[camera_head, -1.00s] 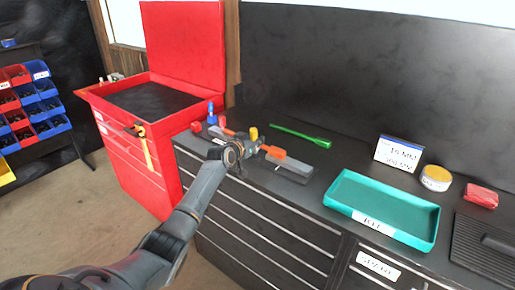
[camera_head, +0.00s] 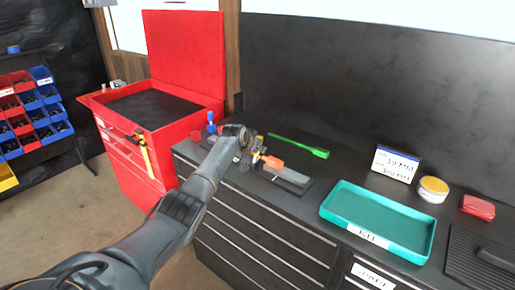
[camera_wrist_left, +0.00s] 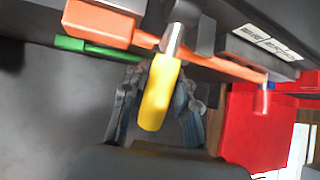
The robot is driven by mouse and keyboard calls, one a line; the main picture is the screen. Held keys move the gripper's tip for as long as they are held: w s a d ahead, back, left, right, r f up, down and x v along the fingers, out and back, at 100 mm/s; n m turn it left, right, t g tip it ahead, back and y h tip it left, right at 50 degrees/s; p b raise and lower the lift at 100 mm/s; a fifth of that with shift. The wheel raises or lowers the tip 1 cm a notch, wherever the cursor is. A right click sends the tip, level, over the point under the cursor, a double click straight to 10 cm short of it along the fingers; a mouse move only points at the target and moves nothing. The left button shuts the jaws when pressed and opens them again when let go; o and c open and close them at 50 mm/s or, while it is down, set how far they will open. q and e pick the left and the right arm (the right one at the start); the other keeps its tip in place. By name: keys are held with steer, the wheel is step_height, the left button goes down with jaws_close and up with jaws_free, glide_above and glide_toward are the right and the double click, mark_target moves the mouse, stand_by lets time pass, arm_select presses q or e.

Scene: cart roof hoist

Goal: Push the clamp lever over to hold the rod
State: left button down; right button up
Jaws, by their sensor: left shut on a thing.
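The clamp lever has a yellow handle (camera_wrist_left: 158,92) on a short metal stem; in the head view only a bit of yellow (camera_head: 260,142) shows beside my wrist. My left gripper (camera_wrist_left: 157,105) is shut on this handle, with a finger on each side. In the head view my left gripper (camera_head: 250,158) is over the fixture on the bench, its fingertips mostly hidden by my wrist. An orange rod (camera_wrist_left: 215,61) with a blocky end (camera_wrist_left: 98,24) runs past the lever's stem; its orange end (camera_head: 271,162) also shows in the head view. My right gripper is not in view.
A green bar (camera_head: 298,146) lies behind the fixture. A green tray (camera_head: 335,213), a sign box (camera_head: 395,164), a round tin (camera_head: 433,189) and a red packet (camera_head: 478,207) stand to the right. A red tool cart (camera_head: 190,124) with its lid up is at the left.

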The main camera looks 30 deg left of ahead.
arm_select(q)
steer(key=c, duration=1)
jaws_free()
steer(key=shift+r, duration=0.1)
steer(key=shift+s+r, duration=0.35)
steer(key=shift+s, duration=0.15)
steer(key=v, duration=1)
steer(key=shift+s+r, duration=0.2)
steer(key=shift+s, duration=0.05)
